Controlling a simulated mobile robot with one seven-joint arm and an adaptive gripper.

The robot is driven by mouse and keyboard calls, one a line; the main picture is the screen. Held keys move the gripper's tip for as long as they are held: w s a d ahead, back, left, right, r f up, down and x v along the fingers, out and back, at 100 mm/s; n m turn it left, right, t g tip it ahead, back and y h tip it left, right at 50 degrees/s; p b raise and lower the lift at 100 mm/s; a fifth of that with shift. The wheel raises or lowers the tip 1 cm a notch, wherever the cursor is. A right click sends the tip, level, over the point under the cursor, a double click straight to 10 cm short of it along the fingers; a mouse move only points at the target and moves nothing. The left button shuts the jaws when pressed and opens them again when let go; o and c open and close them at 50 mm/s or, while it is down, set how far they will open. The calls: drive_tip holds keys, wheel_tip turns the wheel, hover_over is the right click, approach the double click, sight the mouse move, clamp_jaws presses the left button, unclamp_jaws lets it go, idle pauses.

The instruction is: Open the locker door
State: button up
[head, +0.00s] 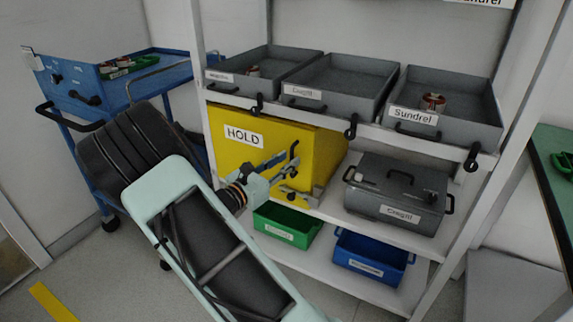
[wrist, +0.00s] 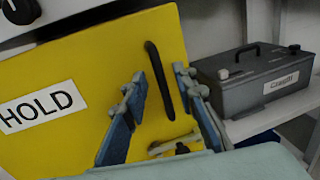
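The yellow locker (head: 260,158) with a white HOLD label stands on the middle shelf, and its front fills much of the wrist view (wrist: 90,60). I see no clear gap at its door. A black upright handle (wrist: 158,80) is on the right part of the door. A pale latch bar (wrist: 172,144) with a dark knob sits below it. My gripper (head: 284,176) is open in front of the door. In the wrist view, its blue-grey fingers (wrist: 160,90) stand on either side of the handle, apart from it. Whether the fingertips touch the door is unclear.
A grey lidded case (head: 398,194) stands right of the locker. Grey trays (head: 335,85) line the shelf above. A green bin (head: 287,226) and a blue bin (head: 372,258) sit below. A blue cart (head: 75,85) stands at left. Floor at lower left is clear.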

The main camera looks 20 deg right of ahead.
drive_tip(key=shift+w+d, duration=0.15)
drive_tip(key=shift+d, duration=0.1)
clamp_jaws()
idle(0.3)
